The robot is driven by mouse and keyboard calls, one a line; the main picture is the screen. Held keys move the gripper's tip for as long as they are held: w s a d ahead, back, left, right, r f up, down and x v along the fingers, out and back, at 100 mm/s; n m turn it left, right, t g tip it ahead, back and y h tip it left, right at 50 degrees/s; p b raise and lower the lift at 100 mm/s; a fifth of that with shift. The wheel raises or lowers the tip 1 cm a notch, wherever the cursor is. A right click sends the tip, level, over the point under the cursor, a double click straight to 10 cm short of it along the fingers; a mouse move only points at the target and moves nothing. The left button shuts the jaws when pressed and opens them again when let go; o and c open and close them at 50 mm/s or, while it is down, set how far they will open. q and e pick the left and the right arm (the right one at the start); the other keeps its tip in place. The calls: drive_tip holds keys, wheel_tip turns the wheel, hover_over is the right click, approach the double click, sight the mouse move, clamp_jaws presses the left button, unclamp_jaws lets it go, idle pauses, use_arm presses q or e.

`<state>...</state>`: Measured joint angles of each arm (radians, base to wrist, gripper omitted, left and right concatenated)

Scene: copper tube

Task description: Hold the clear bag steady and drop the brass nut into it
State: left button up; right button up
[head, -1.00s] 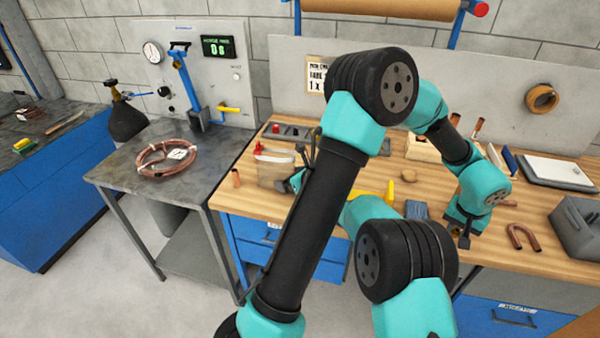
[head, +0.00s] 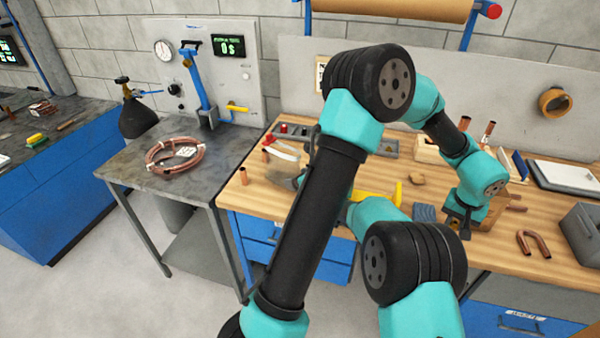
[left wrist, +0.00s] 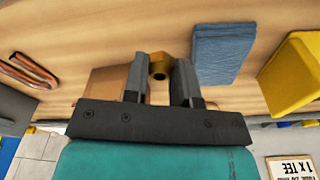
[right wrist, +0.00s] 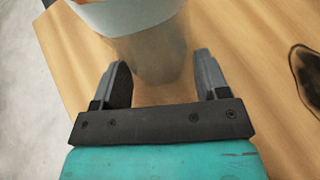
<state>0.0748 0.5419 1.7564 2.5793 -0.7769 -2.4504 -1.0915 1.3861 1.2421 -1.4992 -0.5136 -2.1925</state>
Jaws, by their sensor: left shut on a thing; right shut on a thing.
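The brass nut (left wrist: 158,68) is between the fingers of my left gripper (left wrist: 160,78), which is shut on it above the bench. In the head view my left gripper (head: 458,230) points down at the right, and the nut is too small to make out. The clear bag (head: 283,166) is at the left end of the wooden bench, well apart from the nut. In the right wrist view the bag (right wrist: 150,55) lies between the fingers of my right gripper (right wrist: 163,75), which is shut on it. My left arm mostly hides the right gripper in the head view.
My two arms cross in the head view. A blue cloth (head: 425,212), a yellow object (head: 376,197) and a small tan piece (head: 417,180) lie between bag and nut. A U-shaped copper tube (head: 533,243) and a grey bin (head: 583,232) are at the right.

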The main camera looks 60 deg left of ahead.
use_arm(q)
drive_tip(key=s+a+r+n, duration=0.3)
drive_tip(key=a, duration=0.7)
drive_tip(key=s+a+r+n, duration=0.3)
drive_tip(key=a, duration=0.7)
drive_tip(key=s+a+r+n, duration=0.3)
drive_tip(key=a, duration=0.7)
drive_tip(key=s+a+r+n, duration=0.4)
drive_tip(key=s+a+r, duration=0.2)
drive_tip(key=s+a, duration=0.2)
drive_tip(key=s+a+r+n+g, duration=0.1)
drive_tip(key=s+a+r+n, duration=0.3)
drive_tip(key=s+a, duration=0.4)
drive_tip(key=s+r, duration=0.1)
drive_tip(key=s, duration=0.3)
drive_tip(key=shift+s+a+r+g+y, duration=0.3)
drive_tip(key=shift+s+a+r+y, duration=0.05)
drive_tip(key=shift+y, duration=0.05)
wheel_tip(320, 180, down, 6)
drive_tip(key=o, duration=1)
